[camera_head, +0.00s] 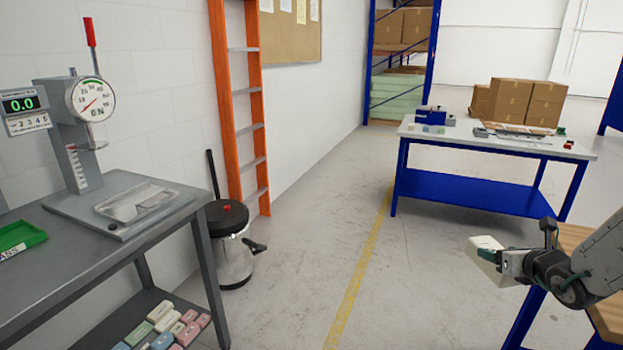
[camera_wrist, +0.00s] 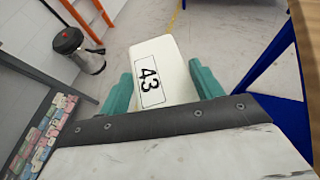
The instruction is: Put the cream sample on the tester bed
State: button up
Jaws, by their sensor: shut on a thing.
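My gripper (camera_head: 512,264) is at the lower right in the head view, shut on the cream sample (camera_head: 486,249). In the wrist view the cream sample (camera_wrist: 165,75) is a pale block labelled 43, held between the two teal fingers of my gripper (camera_wrist: 162,88). It is in the air over the floor, close to a wooden-topped table. The tester (camera_head: 85,120) stands on the grey bench at the left, with a dial and a display reading 0.0. Its bed (camera_head: 107,222) is the grey base plate, with a clear tray-like piece on it. My gripper is far to the right of it.
A green tray (camera_head: 18,236) sits on the grey bench (camera_head: 75,262). Several coloured blocks (camera_head: 165,328) lie on its lower shelf. A black-lidded bin (camera_head: 230,243) and an orange ladder (camera_head: 240,110) stand by the wall. A blue-framed table (camera_head: 480,143) is behind. The floor between is clear.

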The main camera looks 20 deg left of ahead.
aim_at(139, 201)
jog(key=z, duration=0.65)
jog(key=k, duration=2.55)
jog(key=u, duration=1.5)
jog(key=i, duration=1.5)
jog(key=u, duration=0.05)
